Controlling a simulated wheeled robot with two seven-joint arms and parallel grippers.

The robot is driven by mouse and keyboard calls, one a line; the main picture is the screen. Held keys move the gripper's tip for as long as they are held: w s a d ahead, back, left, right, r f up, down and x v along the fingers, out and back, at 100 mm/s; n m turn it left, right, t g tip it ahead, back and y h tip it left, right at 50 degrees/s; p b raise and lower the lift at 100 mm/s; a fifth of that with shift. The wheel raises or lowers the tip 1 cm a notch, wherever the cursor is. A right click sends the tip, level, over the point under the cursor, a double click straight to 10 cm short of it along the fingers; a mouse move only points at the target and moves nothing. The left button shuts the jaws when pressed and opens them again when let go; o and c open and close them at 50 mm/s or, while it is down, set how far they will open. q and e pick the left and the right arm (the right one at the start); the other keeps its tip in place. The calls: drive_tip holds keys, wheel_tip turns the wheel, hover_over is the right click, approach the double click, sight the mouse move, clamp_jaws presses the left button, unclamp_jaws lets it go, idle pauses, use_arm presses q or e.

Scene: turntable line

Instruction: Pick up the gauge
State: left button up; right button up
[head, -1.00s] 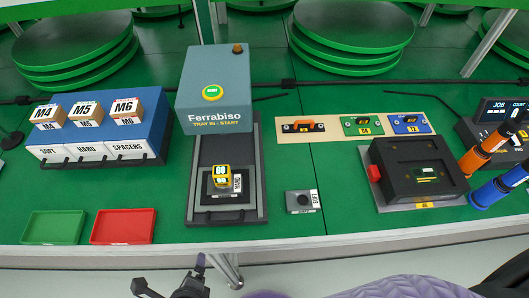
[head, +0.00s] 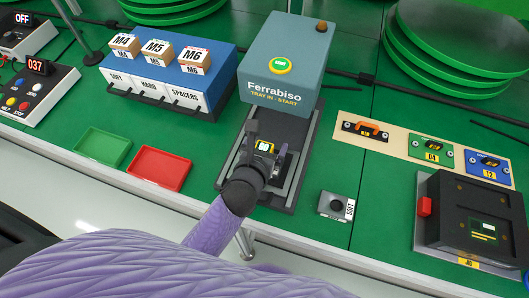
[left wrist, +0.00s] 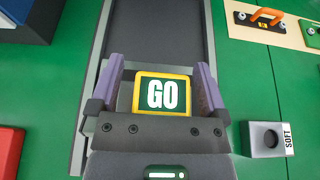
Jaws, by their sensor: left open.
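The gauge (head: 264,147) is a small yellow-framed block on the tray of the blue-grey Ferrabiso machine (head: 287,60). In the left wrist view the gauge (left wrist: 162,94) shows a dark green face with a white "GO". My left gripper (head: 266,150) is over the tray, with one finger on each side of the gauge. In the left wrist view the open fingers (left wrist: 160,88) stand left and right of the gauge, with a narrow gap visible on each side. The gauge's lower part is hidden behind the gripper body. My right gripper is not in view.
A grey block marked SOFT (head: 336,206) sits right of the tray. Green (head: 103,146) and red (head: 160,168) trays lie left. A black fixture (head: 470,215) stands right, below a board with coloured plates (head: 398,142). Bins with M4, M5 and M6 boxes stand back left.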

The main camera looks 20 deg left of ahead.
use_arm(q)
clamp_jaws()
idle(0.3)
drive_tip(key=shift+r, duration=0.15)
